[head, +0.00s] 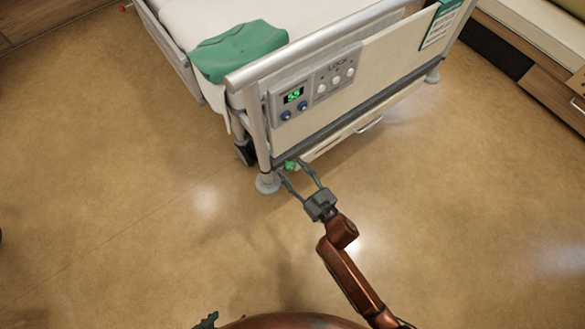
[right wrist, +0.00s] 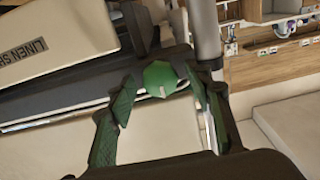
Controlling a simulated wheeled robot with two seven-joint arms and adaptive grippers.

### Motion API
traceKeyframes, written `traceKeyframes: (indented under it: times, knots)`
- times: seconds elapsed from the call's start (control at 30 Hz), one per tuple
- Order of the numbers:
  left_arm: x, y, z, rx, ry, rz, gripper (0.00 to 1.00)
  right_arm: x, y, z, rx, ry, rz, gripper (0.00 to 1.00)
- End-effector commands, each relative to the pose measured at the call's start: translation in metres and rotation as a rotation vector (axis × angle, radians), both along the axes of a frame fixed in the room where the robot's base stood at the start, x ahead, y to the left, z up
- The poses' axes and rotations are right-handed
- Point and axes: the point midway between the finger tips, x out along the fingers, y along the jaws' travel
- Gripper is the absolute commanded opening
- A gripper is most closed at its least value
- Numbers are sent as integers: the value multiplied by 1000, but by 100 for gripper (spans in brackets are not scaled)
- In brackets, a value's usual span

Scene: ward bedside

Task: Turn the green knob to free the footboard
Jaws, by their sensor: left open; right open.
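The green knob (head: 290,165) sits low under the near corner of the bed's footboard (head: 390,70). In the right wrist view the knob (right wrist: 160,77) is a faceted green piece with a small pale mark. My right gripper (head: 294,172) is open, with its fingertips close around the knob. In the right wrist view one finger of the gripper (right wrist: 163,84) lies on each side of the knob, with gaps showing.
A green blanket (head: 238,50) lies on the mattress. A bed leg with a round foot (head: 268,183) stands just left of the knob. The floor (head: 120,200) is clear.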

Motion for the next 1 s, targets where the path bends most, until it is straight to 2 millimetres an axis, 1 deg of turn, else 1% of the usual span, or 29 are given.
traceKeyframes:
  times: [0.27, 0.83, 0.87, 1.0]
  knots:
    - [1, -1, 0, -2, -5, 0, 66, 1, 1, 0, 0, 0, 0, 46]
    - [1, -1, 0, -2, -4, 0, 66, 1, 0, 0, 0, 0, 0, 7]
    - [1, -1, -1, -2, -4, 0, 66, 1, 0, 0, 0, 0, 0, 6]
    - [1, -1, 0, -2, -3, 0, 66, 1, 0, 0, -4, -3, 0, 5]
